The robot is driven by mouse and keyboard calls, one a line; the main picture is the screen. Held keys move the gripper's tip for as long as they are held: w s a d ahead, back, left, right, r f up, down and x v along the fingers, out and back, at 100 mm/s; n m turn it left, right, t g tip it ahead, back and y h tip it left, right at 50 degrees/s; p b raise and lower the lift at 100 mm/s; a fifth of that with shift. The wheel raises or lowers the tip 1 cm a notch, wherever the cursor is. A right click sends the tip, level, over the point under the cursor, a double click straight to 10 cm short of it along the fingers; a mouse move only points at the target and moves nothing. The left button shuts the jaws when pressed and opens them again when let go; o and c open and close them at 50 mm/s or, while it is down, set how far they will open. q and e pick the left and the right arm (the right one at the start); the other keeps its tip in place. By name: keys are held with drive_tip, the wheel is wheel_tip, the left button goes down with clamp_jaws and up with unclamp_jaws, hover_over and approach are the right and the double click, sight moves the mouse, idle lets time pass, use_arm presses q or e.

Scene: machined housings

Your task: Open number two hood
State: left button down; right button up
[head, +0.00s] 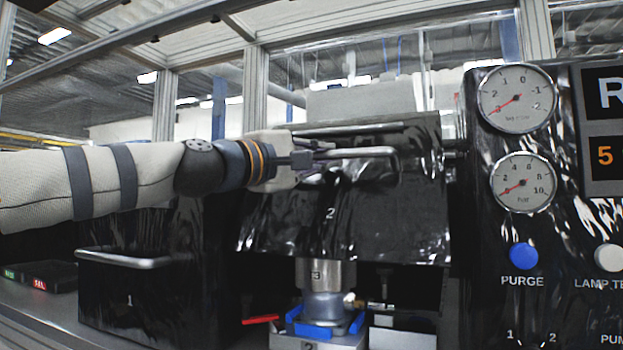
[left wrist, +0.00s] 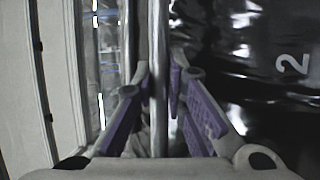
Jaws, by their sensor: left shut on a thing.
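The number two hood (head: 400,215) is a glossy black cover marked 2 in the middle of the head view. It is raised: its lower edge hangs above a metal housing (head: 325,278) that shows beneath it. Its metal bar handle (head: 375,152) runs across its upper front. My left gripper (head: 318,160) is shut on this handle, reaching in from the left. In the left wrist view, the purple-padded fingers (left wrist: 160,95) stand on both sides of the bar (left wrist: 158,60), with the hood's 2 to the right. My right gripper is not in view.
The number one hood (head: 130,300), black with a bar handle, is down at left. At right stands a panel with gauges (head: 518,98), a blue PURGE button (head: 523,256) and switches. Aluminium frame posts (head: 249,90) stand behind. A blue fixture (head: 318,328) holds the housing.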

sight(343, 147)
use_arm(q)
drive_tip(key=shift+w+d+r, duration=0.2)
drive_tip(key=shift+w+r, duration=0.25)
drive_tip(key=shift+w, duration=0.15)
drive_tip(key=shift+w+d+r, duration=0.2)
drive_tip(key=shift+w+r, duration=0.25)
drive_tip(key=shift+w, duration=0.15)
